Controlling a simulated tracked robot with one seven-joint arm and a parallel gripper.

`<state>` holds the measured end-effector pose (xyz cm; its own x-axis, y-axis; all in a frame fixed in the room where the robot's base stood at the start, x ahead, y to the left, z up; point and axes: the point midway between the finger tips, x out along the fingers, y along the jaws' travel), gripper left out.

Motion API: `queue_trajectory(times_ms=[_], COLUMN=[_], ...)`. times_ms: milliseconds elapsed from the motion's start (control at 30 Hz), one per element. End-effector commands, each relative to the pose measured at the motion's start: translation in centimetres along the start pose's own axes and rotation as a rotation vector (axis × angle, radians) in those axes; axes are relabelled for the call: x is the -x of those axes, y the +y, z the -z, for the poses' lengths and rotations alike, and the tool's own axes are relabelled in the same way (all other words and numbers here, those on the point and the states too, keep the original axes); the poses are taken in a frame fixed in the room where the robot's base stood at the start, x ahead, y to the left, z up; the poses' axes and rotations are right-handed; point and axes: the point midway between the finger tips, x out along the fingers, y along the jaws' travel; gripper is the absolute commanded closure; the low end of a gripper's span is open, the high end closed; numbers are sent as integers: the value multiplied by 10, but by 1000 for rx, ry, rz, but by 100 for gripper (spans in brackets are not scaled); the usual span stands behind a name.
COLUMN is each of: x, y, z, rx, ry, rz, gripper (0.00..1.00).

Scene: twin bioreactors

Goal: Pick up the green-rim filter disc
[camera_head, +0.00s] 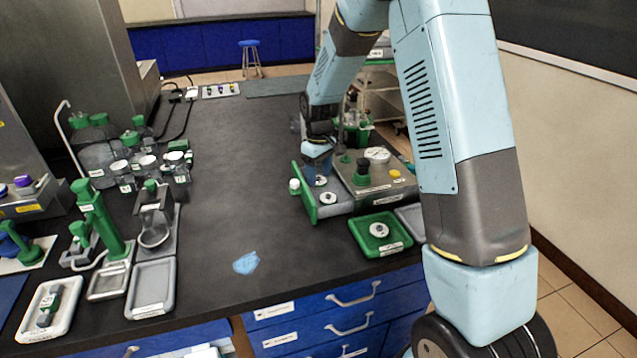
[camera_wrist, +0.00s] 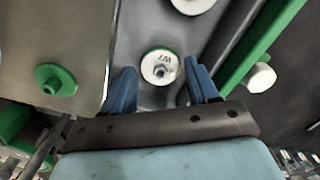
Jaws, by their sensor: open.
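The green-rim filter disc (camera_wrist: 160,67) is a small white round disc with a metal centre, dark marking and a thin green edge. In the wrist view it lies on a grey surface between my two blue fingers, touching neither as far as I can see. My gripper (camera_head: 317,166) is open and empty. In the head view it points down over the grey tray (camera_head: 340,207), above a white disc (camera_head: 321,181) that appears to be the same one. A second white disc (camera_head: 328,197) lies nearer on that tray and is cut off in the wrist view (camera_wrist: 190,3).
A green bar (camera_head: 304,192) with a white knob (camera_head: 295,185) borders the tray on the left. A grey box (camera_head: 375,181) with a green knob (camera_wrist: 55,80) stands close on the right. A green tray (camera_head: 393,247) holds another disc. The bench middle is mostly clear.

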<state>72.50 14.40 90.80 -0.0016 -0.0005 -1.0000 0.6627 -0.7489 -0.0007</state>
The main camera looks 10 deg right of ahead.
Motion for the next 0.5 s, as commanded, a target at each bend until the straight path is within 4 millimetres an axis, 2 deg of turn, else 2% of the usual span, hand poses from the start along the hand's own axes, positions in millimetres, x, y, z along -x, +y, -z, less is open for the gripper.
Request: queue_trajectory(times_ms=[133, 367, 500], x=[-10, -11, -11], y=[0, 0, 0], z=[0, 0, 0], rx=[0, 0, -1], ry=[1, 1, 1], rz=[0, -1, 0], gripper=[41, 41, 53])
